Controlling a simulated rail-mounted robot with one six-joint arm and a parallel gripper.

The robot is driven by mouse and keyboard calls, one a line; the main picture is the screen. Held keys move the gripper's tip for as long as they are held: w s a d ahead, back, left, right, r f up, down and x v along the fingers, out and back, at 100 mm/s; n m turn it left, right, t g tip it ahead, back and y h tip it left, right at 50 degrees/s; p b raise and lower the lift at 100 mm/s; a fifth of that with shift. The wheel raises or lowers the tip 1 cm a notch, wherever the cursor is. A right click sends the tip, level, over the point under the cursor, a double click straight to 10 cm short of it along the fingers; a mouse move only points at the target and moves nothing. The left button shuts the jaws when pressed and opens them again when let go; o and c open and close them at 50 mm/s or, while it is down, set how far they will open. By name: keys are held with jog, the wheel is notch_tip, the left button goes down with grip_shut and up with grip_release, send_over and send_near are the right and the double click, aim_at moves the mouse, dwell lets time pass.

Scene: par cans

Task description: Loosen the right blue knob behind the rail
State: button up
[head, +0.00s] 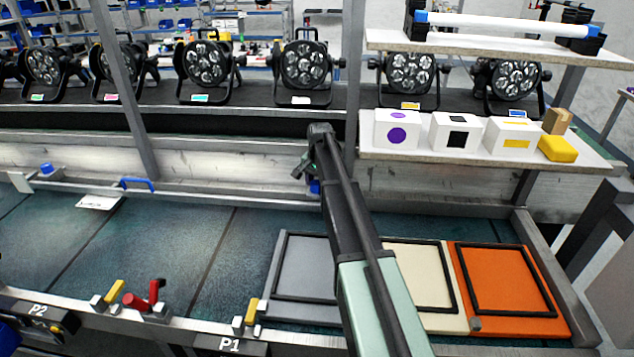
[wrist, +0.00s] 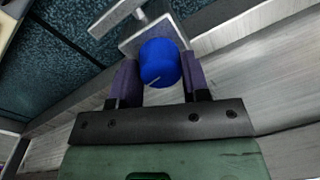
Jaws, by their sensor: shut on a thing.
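The right blue knob (wrist: 159,62) sits between the two dark purple fingers of my gripper (wrist: 160,78) in the wrist view. The fingers are shut on its sides. A short white line marks the knob's face. The knob is on a grey metal block (wrist: 150,30) with a bar, at the rail. In the head view my arm reaches over the conveyor to the rail; only a bit of the right knob (head: 314,186) shows beside my gripper (head: 312,172). Another blue knob (head: 46,168) stands on the rail at the far left.
A blue handle (head: 137,183) is on the rail left of my arm. Grey, cream and orange framed panels (head: 510,280) lie on the conveyor at right. A white shelf (head: 480,157) with boxes hangs above right. Several par cans (head: 306,70) line the back. Red and yellow levers (head: 140,300) stand in front.

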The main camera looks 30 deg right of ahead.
jog(key=n, duration=1.2)
jog(key=shift+w+n, duration=0.1)
jog(key=shift+n, duration=0.3)
jog(key=n, duration=0.6)
jog(key=shift+a+g, duration=0.1)
jog(key=shift+g, duration=0.3)
jog(key=n, duration=0.6)
jog(key=o, duration=0.9)
jog(key=shift+r, duration=0.1)
